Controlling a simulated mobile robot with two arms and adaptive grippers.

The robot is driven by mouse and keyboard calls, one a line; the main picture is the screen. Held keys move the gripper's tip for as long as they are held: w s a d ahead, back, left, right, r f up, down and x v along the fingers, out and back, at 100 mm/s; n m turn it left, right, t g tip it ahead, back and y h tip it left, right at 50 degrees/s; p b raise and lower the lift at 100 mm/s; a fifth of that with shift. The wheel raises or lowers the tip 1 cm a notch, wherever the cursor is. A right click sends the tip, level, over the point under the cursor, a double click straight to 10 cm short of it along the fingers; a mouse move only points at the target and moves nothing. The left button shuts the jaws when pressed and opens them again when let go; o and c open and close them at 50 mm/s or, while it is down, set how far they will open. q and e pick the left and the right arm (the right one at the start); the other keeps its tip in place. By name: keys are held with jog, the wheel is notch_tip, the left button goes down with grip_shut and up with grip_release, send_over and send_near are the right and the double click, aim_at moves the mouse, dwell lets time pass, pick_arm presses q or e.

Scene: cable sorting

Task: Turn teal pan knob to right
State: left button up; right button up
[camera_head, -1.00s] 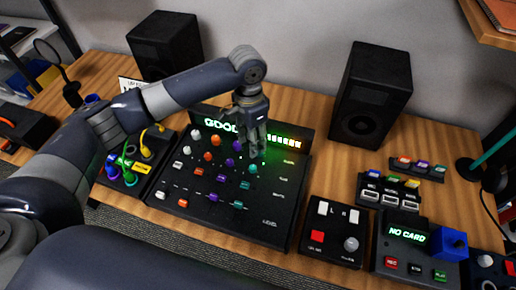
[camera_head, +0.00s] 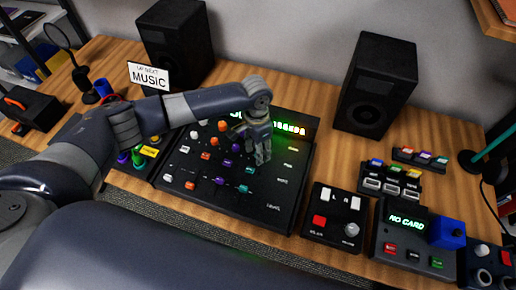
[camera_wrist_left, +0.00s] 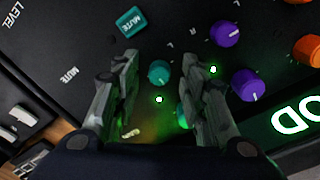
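A teal knob (camera_wrist_left: 159,72), with small L and R letters nearby, lies between the fingertips of my left gripper (camera_wrist_left: 160,64) in the left wrist view. The fingers stand apart on either side of it, with visible gaps. A second teal knob (camera_wrist_left: 182,116) is partly hidden behind the right-hand finger. In the head view my left gripper (camera_head: 258,158) points down over the right part of the black mixer panel (camera_head: 200,200) and hides part of it. My right gripper is not in view.
Purple knobs (camera_wrist_left: 224,33), an orange knob (camera_wrist_left: 308,50) and a teal MUTE button (camera_wrist_left: 131,22) surround the fingers. A small control box (camera_head: 334,228) and a NO CARD box (camera_head: 408,240) stand right of the mixer. Two speakers (camera_head: 374,85) stand behind.

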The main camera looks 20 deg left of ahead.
pick_arm(q)
grip_shut()
jog(key=shift+r+m+p, duration=0.1)
jog(key=shift+m+p, duration=0.25)
jog(key=shift+m, duration=0.15)
jog(key=m+p, duration=0.1)
jog(key=m, duration=0.2)
jog(key=shift+p, duration=0.3)
jog(key=m+p, duration=0.1)
jog(key=m, duration=0.1)
jog(key=shift+d+m, duration=0.1)
jog(key=shift+m, duration=0.2)
jog(key=m, duration=0.5)
jog(key=shift+m+p, duration=0.3)
jog(key=shift+p, duration=0.1)
jog(key=m, duration=0.4)
jog(key=shift+y, duration=0.3)
jog(key=shift+m, duration=0.9)
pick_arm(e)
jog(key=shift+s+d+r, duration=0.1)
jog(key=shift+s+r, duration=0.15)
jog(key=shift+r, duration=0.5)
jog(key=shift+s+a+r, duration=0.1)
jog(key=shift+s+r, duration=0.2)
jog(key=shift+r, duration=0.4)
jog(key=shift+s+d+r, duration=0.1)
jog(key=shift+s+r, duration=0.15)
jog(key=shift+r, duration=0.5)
